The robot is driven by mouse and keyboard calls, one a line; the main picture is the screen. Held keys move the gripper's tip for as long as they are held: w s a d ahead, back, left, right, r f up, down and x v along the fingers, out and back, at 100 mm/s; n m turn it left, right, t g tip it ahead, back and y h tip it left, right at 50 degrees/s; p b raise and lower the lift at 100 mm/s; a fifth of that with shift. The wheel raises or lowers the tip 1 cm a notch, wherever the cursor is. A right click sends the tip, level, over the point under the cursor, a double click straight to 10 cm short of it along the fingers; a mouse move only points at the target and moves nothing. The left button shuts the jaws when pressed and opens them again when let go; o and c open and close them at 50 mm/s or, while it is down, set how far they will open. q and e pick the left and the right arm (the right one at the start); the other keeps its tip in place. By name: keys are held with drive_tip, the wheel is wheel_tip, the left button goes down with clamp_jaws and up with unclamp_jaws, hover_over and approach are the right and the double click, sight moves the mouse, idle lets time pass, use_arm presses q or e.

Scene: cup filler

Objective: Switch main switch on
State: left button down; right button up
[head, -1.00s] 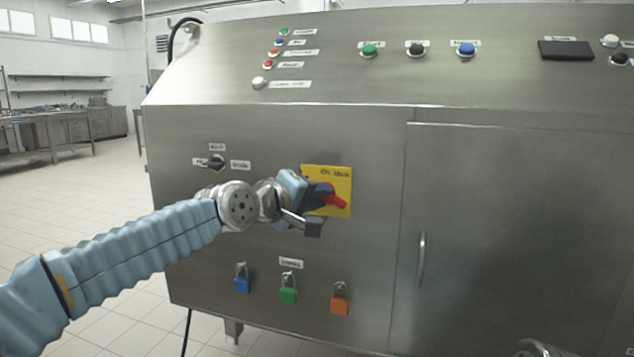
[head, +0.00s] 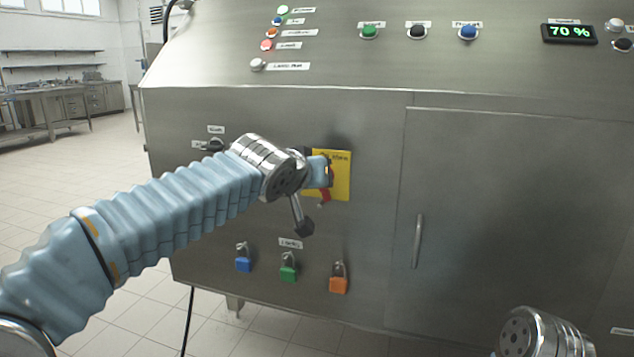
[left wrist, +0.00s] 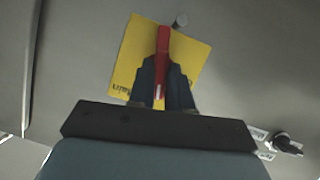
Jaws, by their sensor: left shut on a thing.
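The main switch is a red handle (head: 324,196) on a yellow plate (head: 342,180) on the steel machine front. In the head view the handle's visible end points downward, and my gripper hides the rest. My left gripper (head: 325,172) is at the plate, shut on the red handle. The left wrist view shows the red handle (left wrist: 163,42) between the two dark fingers (left wrist: 164,78), over the yellow plate (left wrist: 130,62). A display (head: 569,34) at the top right is lit and reads 70 %. My right gripper is not in view.
A black selector knob (head: 214,145) sits left of the plate. Blue (head: 243,264), green (head: 288,273) and orange (head: 338,284) padlocks hang below. A cabinet door with a handle (head: 418,241) is to the right. Lamps (head: 272,32) and buttons (head: 416,32) line the upper panel.

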use_arm(q)
drive_tip(key=shift+d+f+m+y+b, duration=0.1)
drive_tip(key=shift+d+m+y+b, duration=0.1)
drive_tip(key=shift+m+y+b, duration=0.35)
drive_tip(key=shift+m, duration=0.35)
drive_tip(key=c, duration=1.1)
unclamp_jaws()
drive_tip(key=shift+c, duration=0.2)
drive_tip(key=shift+s+a, duration=0.1)
drive_tip(key=v, duration=1.3)
drive_tip(key=shift+s+b, duration=0.4)
drive_tip(key=shift+b, duration=0.05)
